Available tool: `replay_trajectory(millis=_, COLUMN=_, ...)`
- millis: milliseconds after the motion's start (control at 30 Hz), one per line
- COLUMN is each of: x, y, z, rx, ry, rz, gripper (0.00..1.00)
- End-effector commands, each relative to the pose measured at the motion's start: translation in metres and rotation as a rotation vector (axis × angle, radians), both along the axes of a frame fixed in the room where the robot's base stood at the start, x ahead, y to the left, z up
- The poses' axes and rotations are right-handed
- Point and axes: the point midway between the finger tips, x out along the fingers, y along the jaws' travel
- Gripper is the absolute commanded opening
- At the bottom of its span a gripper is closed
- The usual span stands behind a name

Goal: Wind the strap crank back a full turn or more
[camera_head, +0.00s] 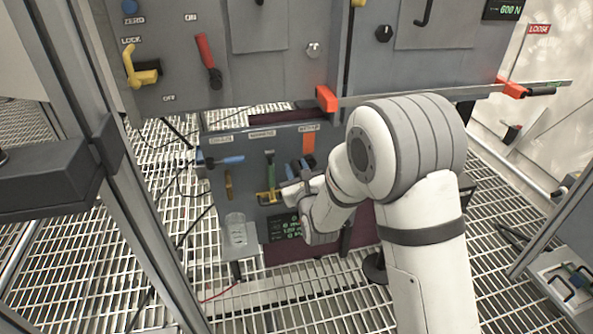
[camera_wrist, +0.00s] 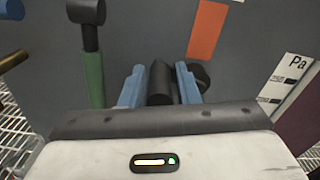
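My gripper (camera_wrist: 160,82) is in front of the lower grey panel, below an orange strip. Its two blue fingers stand on either side of a black cylindrical grip (camera_wrist: 160,86). The grip looks like part of a crank. A dark round part shows just right of the right finger. The fingers look very close to the grip, but I cannot tell whether they press on it. In the head view my gripper (camera_head: 298,172) is at the lower panel's right half, partly hidden by my arm. The crank's pivot and any strap on it are hidden there.
A green lever (camera_wrist: 92,72) stands just left of my fingers. The orange strip (camera_wrist: 207,30) is behind and above. A blue handle (camera_head: 221,161) and a clear cup (camera_head: 236,230) are further left. The upper panel (camera_head: 260,65) with a red lever (camera_head: 208,60) overhangs.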

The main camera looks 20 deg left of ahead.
Motion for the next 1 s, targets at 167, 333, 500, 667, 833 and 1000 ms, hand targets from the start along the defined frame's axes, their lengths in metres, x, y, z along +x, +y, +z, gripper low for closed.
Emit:
replay_trajectory(millis=167, x=-0.0004, y=0.0000, z=0.0000, rx=0.000, ry=0.000, rz=0.000, gripper=0.22)
replay_trajectory(millis=333, x=-0.0006, y=0.0001, z=0.0000, rx=0.000, ry=0.000, rz=0.001, gripper=0.08)
replay_trajectory(millis=500, x=-0.0007, y=0.0003, z=0.0000, rx=-0.001, ry=0.000, rz=0.001, gripper=0.00)
replay_trajectory(millis=667, x=-0.0009, y=0.0005, z=-0.0007, rx=-0.010, ry=-0.006, rz=0.001, gripper=0.00)
replay_trajectory(millis=833, x=-0.0015, y=0.0013, z=-0.0037, rx=-0.055, ry=-0.032, rz=0.002, gripper=0.00)
replay_trajectory(millis=1000, x=-0.0022, y=0.0024, z=-0.0089, rx=-0.145, ry=-0.086, rz=0.001, gripper=0.00)
